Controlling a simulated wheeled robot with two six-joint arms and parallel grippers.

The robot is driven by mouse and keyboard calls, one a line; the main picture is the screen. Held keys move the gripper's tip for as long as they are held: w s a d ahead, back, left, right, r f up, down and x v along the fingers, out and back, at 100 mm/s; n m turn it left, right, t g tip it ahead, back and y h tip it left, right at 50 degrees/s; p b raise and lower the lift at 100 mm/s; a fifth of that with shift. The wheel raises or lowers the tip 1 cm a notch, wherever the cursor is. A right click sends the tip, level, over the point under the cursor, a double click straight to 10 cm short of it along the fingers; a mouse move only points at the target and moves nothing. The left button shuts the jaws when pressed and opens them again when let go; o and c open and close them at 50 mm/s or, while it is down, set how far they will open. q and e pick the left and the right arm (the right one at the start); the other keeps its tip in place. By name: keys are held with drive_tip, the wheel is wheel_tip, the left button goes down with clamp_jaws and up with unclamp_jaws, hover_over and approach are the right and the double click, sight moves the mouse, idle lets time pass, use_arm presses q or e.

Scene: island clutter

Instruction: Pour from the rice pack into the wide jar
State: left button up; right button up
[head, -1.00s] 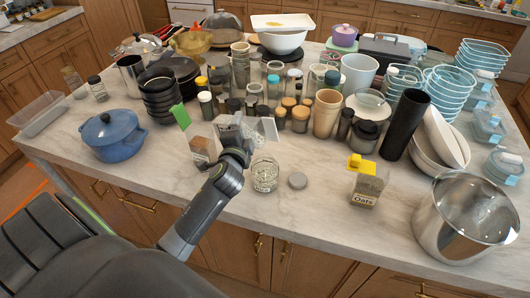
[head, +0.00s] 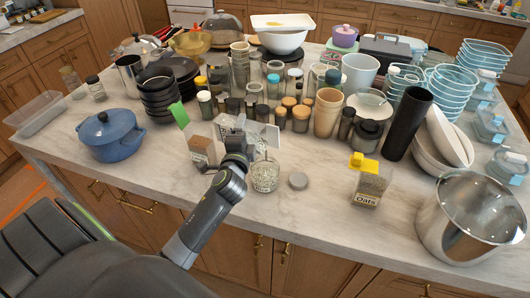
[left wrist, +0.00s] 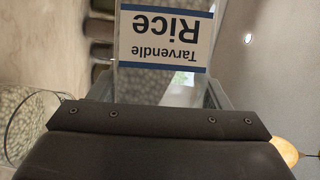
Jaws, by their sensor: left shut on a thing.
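The wide jar (head: 265,177) is a squat open glass jar with a pale speckled look, standing just right of and nearer than the gripper. My right gripper is out of view.
An oats pack (head: 369,187) with a yellow top stands to the right, near a big steel pot (head: 468,222). A blue pot (head: 110,136) stands left. Crowded jars and bottles (head: 272,88) fill the counter behind. The front strip of counter is mostly clear.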

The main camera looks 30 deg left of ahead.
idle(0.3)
use_arm(q)
drive_tip(key=shift+d+m, duration=0.1)
drive_tip(key=shift+m, duration=0.2)
drive_tip(key=shift+r, duration=0.1)
drive_tip(key=shift+d+r+m, duration=0.1)
drive_tip(key=shift+r+m, duration=0.05)
drive_tip(key=shift+m, duration=0.15)
idle(0.6)
idle(0.5)
